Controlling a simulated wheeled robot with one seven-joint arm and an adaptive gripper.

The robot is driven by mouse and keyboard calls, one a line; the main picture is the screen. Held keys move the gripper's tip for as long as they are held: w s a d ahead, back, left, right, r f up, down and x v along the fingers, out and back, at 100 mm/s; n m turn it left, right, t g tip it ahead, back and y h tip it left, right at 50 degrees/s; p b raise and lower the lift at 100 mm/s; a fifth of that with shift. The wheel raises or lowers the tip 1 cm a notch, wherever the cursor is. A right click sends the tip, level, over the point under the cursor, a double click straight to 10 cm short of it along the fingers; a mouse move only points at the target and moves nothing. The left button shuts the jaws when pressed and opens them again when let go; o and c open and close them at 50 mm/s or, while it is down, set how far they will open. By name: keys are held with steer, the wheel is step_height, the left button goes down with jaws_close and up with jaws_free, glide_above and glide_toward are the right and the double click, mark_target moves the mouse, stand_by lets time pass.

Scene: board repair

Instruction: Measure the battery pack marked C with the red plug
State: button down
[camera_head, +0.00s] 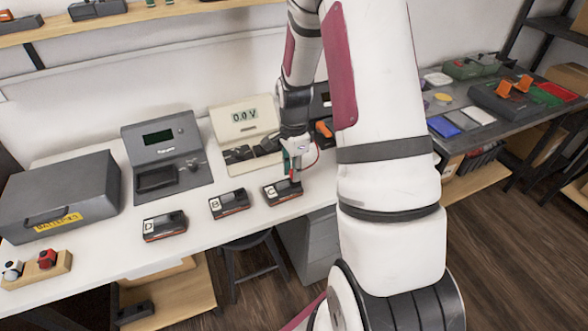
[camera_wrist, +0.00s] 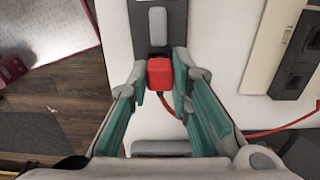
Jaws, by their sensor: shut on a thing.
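The battery pack marked C (camera_head: 283,191) lies on the white bench below my gripper (camera_head: 292,160). In the wrist view my gripper (camera_wrist: 161,82) has its teal fingers shut on the red plug (camera_wrist: 165,71), whose red cable runs off to the right. The red plug is at the near end of a dark pack (camera_wrist: 145,45) with a light grey handle. I cannot tell whether it is seated. The cream meter (camera_head: 235,114) reads 0.0 V.
Packs B (camera_head: 229,203) and D (camera_head: 164,225) lie left of pack C. A wooden block (camera_head: 37,270) with a white and a red knob sits at far left.

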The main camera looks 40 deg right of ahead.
steer(key=shift+f+b, duration=0.3)
steer(key=shift+f, duration=0.15)
stand_by(0.6)
steer(key=c, duration=1.1)
jaws_free()
steer(key=shift+r, duration=0.25)
steer(key=shift+r+p, duration=0.35)
steer(key=shift+r+p, duration=0.5)
steer(key=shift+r, duration=0.5)
steer(key=shift+r+p, duration=1.45)
steer(key=shift+r, duration=1.5)
